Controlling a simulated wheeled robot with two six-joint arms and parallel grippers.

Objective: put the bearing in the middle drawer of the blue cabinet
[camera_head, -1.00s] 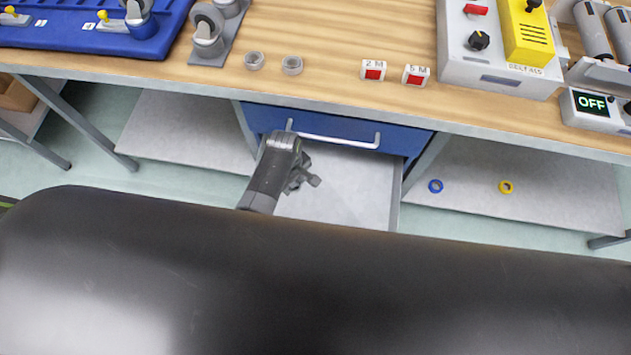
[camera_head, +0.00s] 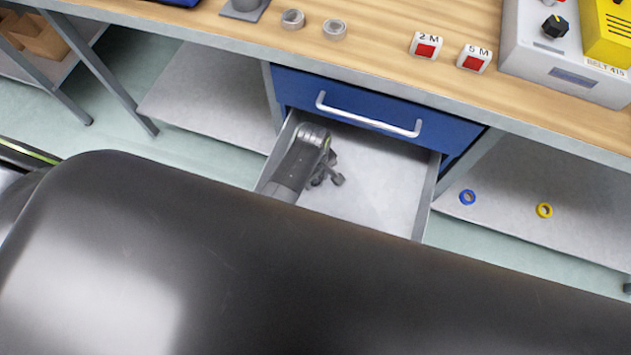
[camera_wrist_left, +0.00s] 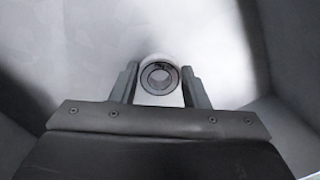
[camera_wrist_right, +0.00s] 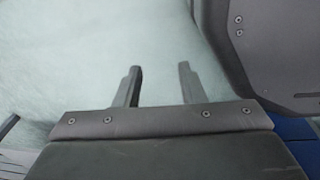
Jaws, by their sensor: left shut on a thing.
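The blue cabinet (camera_head: 385,105) is under the wooden bench. Its top drawer is closed, and a grey drawer (camera_head: 390,195) below that front is pulled out. My left gripper (camera_head: 329,180) is over or inside the left part of the open drawer. In the left wrist view my left gripper (camera_wrist_left: 158,85) is shut on the bearing (camera_wrist_left: 158,66), a small ring held between the fingertips, with drawer walls around it. The gap between bearing and drawer floor cannot be told. My right gripper (camera_wrist_right: 160,78) is open and empty above the pale floor.
On the bench (camera_head: 380,50) lie two grey rings (camera_head: 334,28) and two red-and-white blocks (camera_head: 474,60). A blue ring (camera_head: 467,197) and a yellow ring (camera_head: 544,210) lie on the lower shelf (camera_head: 585,215) right of the cabinet. My dark body covers the view's lower part.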

